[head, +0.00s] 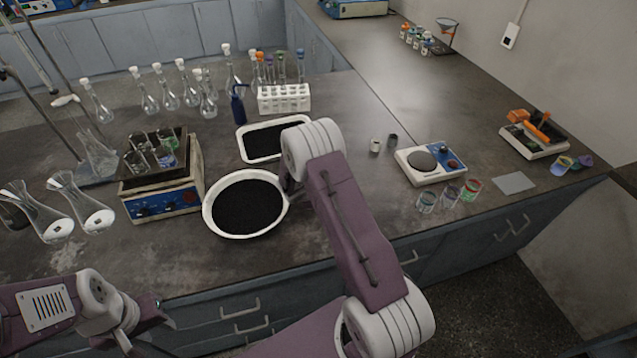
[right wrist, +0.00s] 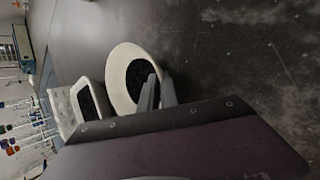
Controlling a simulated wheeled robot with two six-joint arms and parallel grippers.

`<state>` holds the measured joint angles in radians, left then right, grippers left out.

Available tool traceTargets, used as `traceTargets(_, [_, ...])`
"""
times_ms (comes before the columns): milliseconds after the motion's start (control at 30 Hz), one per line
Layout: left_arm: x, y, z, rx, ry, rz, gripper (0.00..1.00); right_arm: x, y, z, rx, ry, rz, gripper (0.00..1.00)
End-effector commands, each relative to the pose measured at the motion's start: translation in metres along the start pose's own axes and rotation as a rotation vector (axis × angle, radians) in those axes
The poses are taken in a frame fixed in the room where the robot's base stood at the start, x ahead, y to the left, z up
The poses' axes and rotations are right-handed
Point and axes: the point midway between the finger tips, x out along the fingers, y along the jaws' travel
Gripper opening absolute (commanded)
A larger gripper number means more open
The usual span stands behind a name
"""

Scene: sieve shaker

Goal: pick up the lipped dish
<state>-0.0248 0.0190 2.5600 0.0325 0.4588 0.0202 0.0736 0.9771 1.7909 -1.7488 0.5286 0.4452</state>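The lipped dish, a round white dish (head: 210,213) filled with black grains, stands on the dark bench left of the middle in the head view. It also shows in the right wrist view (right wrist: 115,70). My right gripper (right wrist: 160,92) is at the dish's rim, its two dark fingers a little apart, with the rim at or between them; contact cannot be made out. In the head view that gripper is mostly hidden behind my right arm, at the dish's right edge. My left gripper (head: 150,312) is at the lower left, in front of the bench, its fingers unclear.
A rectangular white tray (head: 241,146) with black grains lies just behind the dish. A hotplate with beakers (head: 165,203) stands close on the left, flasks beyond it. A white tube rack (head: 284,103) is behind. A balance (head: 430,163) stands right; bench in front of the dish is clear.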

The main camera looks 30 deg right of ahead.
Motion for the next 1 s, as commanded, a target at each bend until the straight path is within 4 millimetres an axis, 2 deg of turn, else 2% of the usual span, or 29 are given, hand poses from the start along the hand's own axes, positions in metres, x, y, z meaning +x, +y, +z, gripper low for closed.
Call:
traceTargets(533, [0.0,0.0,0.0,0.0,0.0,0.0,0.36,-0.001,0.001,0.001,0.001,0.0,0.001,0.0])
traceTargets(733, [0.0,0.0,0.0,0.0,0.0,0.0,0.36,-0.017,0.013,0.007,0.003,0.0,0.004,0.0])
traceTargets(833, [-0.002,0.0,0.0,0.0,0.0,0.0,0.36,-0.033,0.025,0.014,0.003,0.001,0.005,0.0])
traceTargets(1000, [0.017,0.0,0.002,0.0,0.0,0.0,0.36,-0.05,0.011,0.05,0.004,-0.001,0.003,0.0])
